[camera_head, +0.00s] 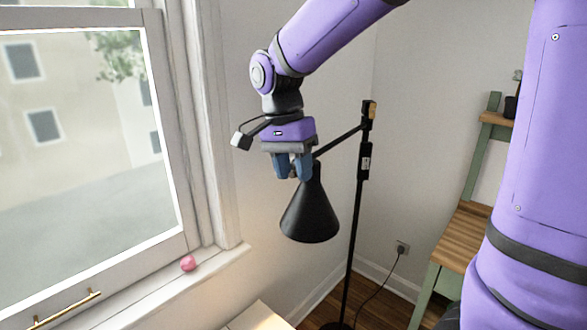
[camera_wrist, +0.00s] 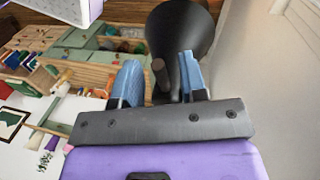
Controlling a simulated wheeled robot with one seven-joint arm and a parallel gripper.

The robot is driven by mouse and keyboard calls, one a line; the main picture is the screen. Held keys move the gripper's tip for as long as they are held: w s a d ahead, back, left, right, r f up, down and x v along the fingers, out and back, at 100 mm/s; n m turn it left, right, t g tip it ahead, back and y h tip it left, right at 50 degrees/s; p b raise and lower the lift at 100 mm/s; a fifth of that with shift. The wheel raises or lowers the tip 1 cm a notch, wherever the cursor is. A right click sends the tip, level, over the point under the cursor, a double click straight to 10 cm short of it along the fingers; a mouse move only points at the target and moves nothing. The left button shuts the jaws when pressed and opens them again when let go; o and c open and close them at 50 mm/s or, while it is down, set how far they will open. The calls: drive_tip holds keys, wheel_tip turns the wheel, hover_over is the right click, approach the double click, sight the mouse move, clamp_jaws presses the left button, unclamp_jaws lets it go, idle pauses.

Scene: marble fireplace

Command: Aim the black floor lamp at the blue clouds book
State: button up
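The black floor lamp stands right of centre in the head view, with its cone shade (camera_head: 311,212) hanging downward from a side arm on a thin upright pole (camera_head: 355,220). My gripper (camera_head: 293,170) points down at the top of the shade. In the wrist view the blue fingers of my gripper (camera_wrist: 160,75) are apart. The narrow top of the shade (camera_wrist: 182,30) and a short dark stem lie between or just beyond them, closer to the right finger. A gap shows beside the left finger; firm contact cannot be told. I cannot pick out the blue clouds book in either view.
A window with a sill holding a pink ball (camera_head: 188,263) is at the left. A green-framed wooden desk (camera_head: 462,240) stands at the right, near a wall socket (camera_head: 402,248) with a cord. The wrist view shows a cluttered area with shelves (camera_wrist: 75,75) at left.

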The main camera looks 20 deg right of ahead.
clamp_jaws()
drive_tip(key=shift+d+r, duration=0.1)
idle(0.3)
drive_tip(key=shift+w+d+r+n+g+y, duration=0.2)
drive_tip(key=shift+r+g+y, duration=0.25)
drive_tip(key=shift+y, duration=0.4)
drive_tip(key=shift+w+d+r+g+y, duration=0.15)
drive_tip(key=shift+d+r+g+y, duration=0.3)
drive_tip(key=shift+y, duration=0.45)
drive_tip(key=shift+w+d+r+n+g+y, duration=0.15)
drive_tip(key=shift+r+g+y, duration=0.15)
drive_tip(key=shift+g+y, duration=0.45)
unclamp_jaws()
